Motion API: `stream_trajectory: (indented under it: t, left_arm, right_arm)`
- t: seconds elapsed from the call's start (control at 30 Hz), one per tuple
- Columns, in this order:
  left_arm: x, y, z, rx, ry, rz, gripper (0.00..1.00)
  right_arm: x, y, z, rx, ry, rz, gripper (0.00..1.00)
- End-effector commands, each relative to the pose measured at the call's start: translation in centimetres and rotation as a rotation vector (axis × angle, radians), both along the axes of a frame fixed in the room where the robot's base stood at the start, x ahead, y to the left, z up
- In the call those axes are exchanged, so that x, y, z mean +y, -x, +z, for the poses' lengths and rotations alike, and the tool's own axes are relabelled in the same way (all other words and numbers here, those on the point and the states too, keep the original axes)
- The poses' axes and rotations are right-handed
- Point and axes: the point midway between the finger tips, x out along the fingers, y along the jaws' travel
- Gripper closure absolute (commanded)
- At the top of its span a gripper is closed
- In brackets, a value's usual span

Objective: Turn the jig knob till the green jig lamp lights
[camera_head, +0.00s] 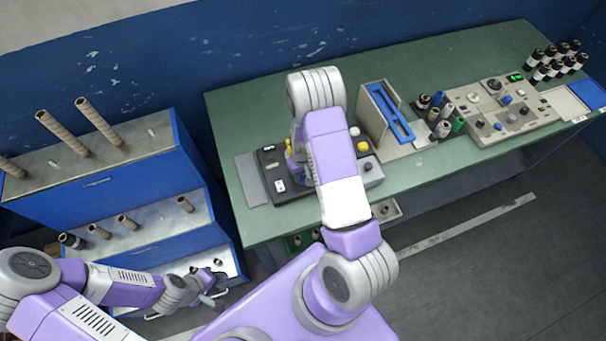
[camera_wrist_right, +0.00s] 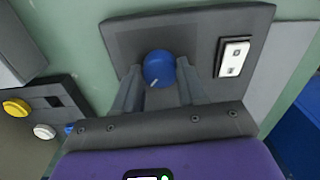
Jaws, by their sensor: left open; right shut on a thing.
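The jig (camera_head: 268,158) is a dark block near the table's left end. In the right wrist view its dark plate (camera_wrist_right: 120,38) carries a round blue knob (camera_wrist_right: 158,66) with a pale pointer mark tilted to the lower left. My right gripper (camera_wrist_right: 158,82) has its two grey fingers on either side of the knob and is shut on it. A white plate with two small marks (camera_wrist_right: 233,58) sits right of the knob. I see no lit green lamp on the jig; my right arm hides part of it. My left gripper (camera_head: 212,292) is open and empty, low by the shelf unit.
A grey box with a yellow button (camera_wrist_right: 16,107) and a white button (camera_wrist_right: 43,131) stands beside the jig. A blue-framed stand (camera_head: 388,112), small rolls and a control panel (camera_head: 500,108) lie further right. A stepped blue shelf (camera_head: 100,180) holds cardboard tubes at left.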

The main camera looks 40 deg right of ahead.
Motion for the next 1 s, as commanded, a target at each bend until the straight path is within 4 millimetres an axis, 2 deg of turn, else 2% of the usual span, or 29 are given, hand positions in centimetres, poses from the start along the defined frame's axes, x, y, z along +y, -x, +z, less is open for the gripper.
stream_trajectory:
  t: [0.6,1.0]
  left_arm:
    - [0.0,0.01,-1.11,0.0,0.0,0.0,0.57]
    - [0.0,0.01,-1.08,0.0,0.0,0.0,0.57]
  right_arm:
    - [-0.01,0.02,0.03,0.002,0.001,-0.564,0.9]
    - [-0.01,0.01,0.06,0.001,0.0,-0.8,0.9]
